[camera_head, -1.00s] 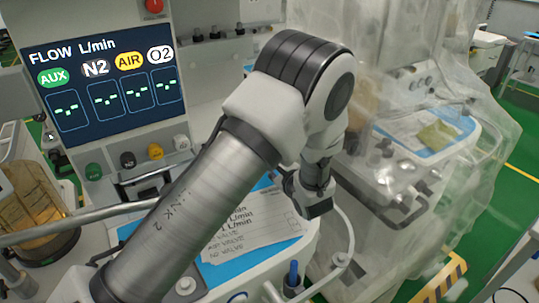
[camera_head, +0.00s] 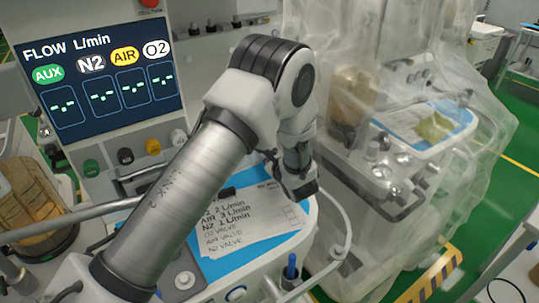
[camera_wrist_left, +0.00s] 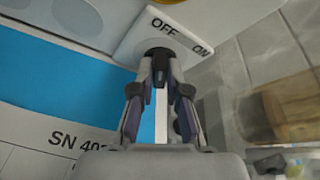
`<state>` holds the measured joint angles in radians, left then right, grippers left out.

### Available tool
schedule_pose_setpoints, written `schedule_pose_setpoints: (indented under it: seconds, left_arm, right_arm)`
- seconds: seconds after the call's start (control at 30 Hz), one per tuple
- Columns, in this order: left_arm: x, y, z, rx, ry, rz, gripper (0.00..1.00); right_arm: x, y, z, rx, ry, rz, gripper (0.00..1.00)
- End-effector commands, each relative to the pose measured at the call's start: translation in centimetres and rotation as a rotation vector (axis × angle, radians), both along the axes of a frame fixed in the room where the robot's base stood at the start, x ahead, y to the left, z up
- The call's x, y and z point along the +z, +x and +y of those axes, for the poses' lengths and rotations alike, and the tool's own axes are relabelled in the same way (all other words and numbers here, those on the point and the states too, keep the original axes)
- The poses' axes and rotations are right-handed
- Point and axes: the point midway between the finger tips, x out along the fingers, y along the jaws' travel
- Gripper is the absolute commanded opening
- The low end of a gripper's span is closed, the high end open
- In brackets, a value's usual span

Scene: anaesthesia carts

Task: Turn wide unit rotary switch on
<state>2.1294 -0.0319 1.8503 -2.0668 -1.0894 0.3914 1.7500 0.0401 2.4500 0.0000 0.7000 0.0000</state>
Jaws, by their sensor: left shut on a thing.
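In the left wrist view, the rotary switch (camera_wrist_left: 160,47) is a dark knob on a pale plate (camera_wrist_left: 135,42) printed OFF and ON. OFF is above the knob, ON to its right. My left gripper (camera_wrist_left: 160,75) has its fingertips closed together on the knob, which is mostly hidden between them. I cannot tell which way the knob points. In the head view, my left gripper (camera_head: 300,190) reaches down at the right edge of the unit's blue worktop (camera_head: 225,262); the switch is hidden there. My right gripper is not in view.
The FLOW L/min screen (camera_head: 100,75) shows dashes under AUX, N2, AIR and O2. A paper card (camera_head: 245,225) lies on the worktop. A curved pale rail (camera_head: 346,235) runs just right of the gripper. A plastic-draped unit (camera_head: 400,60) stands to the right.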

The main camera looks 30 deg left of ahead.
Motion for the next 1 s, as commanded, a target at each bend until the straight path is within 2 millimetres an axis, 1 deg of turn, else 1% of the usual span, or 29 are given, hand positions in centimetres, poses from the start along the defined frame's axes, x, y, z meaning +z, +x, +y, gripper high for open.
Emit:
schedule_pose_setpoints:
  seconds: [0.17,0.37,0.57,1.0]
  left_arm:
    - [0.1,0.1,0.0,0.001,0.016,0.037,0.0]
    - [0.2,0.2,-0.1,0.001,0.056,0.134,0.0]
    - [0.4,0.4,-0.1,0.001,0.119,0.284,0.0]
    - [0.5,0.9,-0.3,0.004,0.278,0.668,0.0]
  right_arm:
    - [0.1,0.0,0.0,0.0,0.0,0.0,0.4]
    - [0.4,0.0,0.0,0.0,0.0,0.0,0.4]
    - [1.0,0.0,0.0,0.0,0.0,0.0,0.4]
    - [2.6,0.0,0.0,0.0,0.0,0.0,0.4]
